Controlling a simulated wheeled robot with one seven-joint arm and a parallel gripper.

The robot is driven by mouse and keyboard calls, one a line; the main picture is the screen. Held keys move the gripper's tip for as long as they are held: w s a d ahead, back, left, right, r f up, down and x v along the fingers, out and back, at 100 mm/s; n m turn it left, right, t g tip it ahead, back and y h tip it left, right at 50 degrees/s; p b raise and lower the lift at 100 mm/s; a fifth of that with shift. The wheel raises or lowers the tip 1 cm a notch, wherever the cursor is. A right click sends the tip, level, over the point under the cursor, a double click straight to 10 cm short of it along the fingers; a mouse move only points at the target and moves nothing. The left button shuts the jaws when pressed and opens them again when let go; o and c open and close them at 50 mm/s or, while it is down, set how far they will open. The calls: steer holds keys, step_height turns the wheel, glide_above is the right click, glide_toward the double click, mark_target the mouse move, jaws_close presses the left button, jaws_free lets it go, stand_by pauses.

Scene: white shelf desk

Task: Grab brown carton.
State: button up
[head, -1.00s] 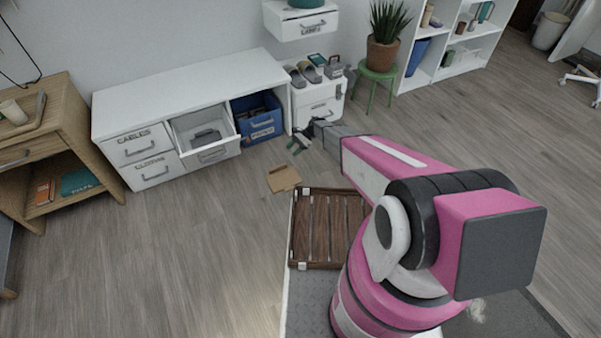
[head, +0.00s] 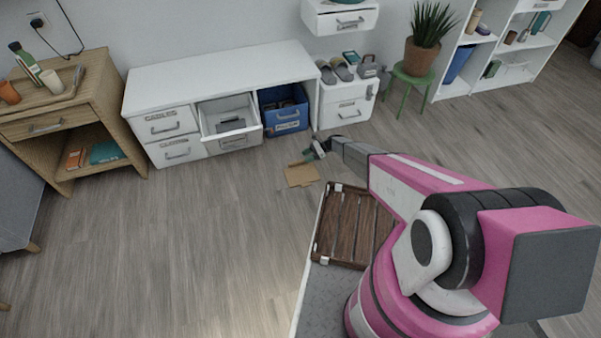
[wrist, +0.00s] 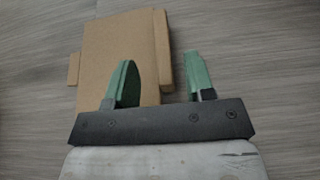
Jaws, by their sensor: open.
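The brown carton (head: 301,176) lies on the wooden floor in front of the white shelf desk. In the wrist view the carton (wrist: 122,48) is a flat brown box with a raised edge along its right side and a small tab at its left. My gripper (head: 312,153) hangs just beyond the carton in the head view. In the wrist view my gripper's green fingers (wrist: 160,80) are apart with nothing held between them. The left finger overlaps the carton's face, and the right finger is to the right of its raised edge. I cannot tell whether they touch it.
A wooden slatted crate (head: 345,226) sits on my base near the carton. The white shelf desk (head: 220,75) has an open drawer (head: 230,118) and a blue bin (head: 285,116). A wooden side table (head: 70,125) stands at left. The floor left of the carton is clear.

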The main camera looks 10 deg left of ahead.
mark_target(300, 161)
steer(key=x, duration=0.5)
steer(key=shift+w+f, duration=0.2)
steer(key=shift+f, duration=0.05)
jaws_close()
steer(key=shift+r, duration=0.15)
